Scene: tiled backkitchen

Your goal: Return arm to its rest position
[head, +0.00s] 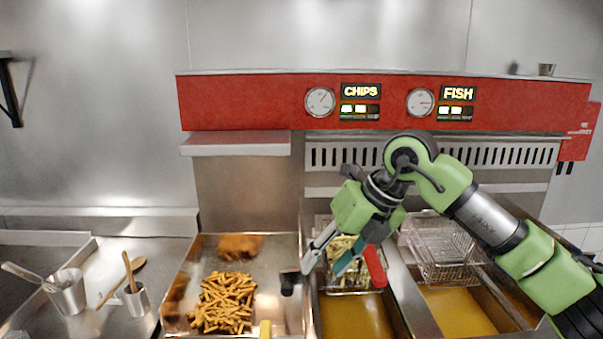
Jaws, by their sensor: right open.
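My right arm (490,225), green and grey, comes in from the right. My right gripper (328,264) points down and left over the left fryer well, with its fingers apart and nothing seen between them. A fryer basket (352,290) with pale chips sits just behind and below it, partly hidden by the gripper. A red handle (375,267) shows right beside the fingers; whether they touch cannot be told. My left gripper is not in view.
An empty wire basket (440,250) hangs over the right fryer well (457,312). A metal tray (270,275) holds cooked chips (224,303) and fried pieces (239,246). Metal pots (67,292) with utensils stand left. The red fryer panel (240,103) rises behind.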

